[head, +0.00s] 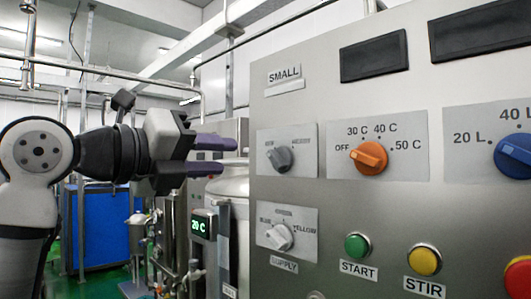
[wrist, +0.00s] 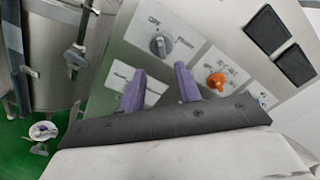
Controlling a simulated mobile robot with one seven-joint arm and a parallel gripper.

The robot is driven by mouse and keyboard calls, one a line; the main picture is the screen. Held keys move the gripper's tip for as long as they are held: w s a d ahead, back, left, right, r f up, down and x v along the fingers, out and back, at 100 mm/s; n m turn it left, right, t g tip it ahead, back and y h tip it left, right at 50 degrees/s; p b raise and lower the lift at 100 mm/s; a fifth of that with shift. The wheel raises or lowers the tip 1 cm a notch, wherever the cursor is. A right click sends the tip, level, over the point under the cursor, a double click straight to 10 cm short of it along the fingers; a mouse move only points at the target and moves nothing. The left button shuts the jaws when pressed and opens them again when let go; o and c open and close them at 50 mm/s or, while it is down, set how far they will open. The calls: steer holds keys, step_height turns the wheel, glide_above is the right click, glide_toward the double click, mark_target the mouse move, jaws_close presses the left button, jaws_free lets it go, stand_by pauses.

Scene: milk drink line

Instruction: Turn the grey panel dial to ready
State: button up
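The grey panel dial (head: 280,159) sits on a small light plate at the upper left of the steel panel, below the SMALL label. It also shows in the wrist view (wrist: 161,45), beyond and between my fingertips. Its plate has one small word at the upper left and one at the upper right, too blurred to read surely. I cannot tell for certain which word the knob points at. My gripper (head: 224,156) is left of the dial, with its purple fingers spread, empty and apart from the panel. The fingers also show in the wrist view (wrist: 160,84).
Right of it is an orange temperature dial (head: 369,157), then a blue dial (head: 515,156). A white supply dial (head: 279,237) is below. Green (head: 357,246), yellow (head: 424,260) and red (head: 519,277) buttons line the lower panel. The space before the grey dial looks clear.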

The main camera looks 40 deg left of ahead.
mark_target(271, 157)
steer(key=w+p, duration=0.1)
steer(key=w, duration=0.2)
steer(key=w+p, duration=0.1)
steer(key=w, duration=0.2)
steer(key=w+d+p, duration=0.1)
steer(key=w, duration=0.3)
steer(key=shift+w, duration=0.1)
jaws_close()
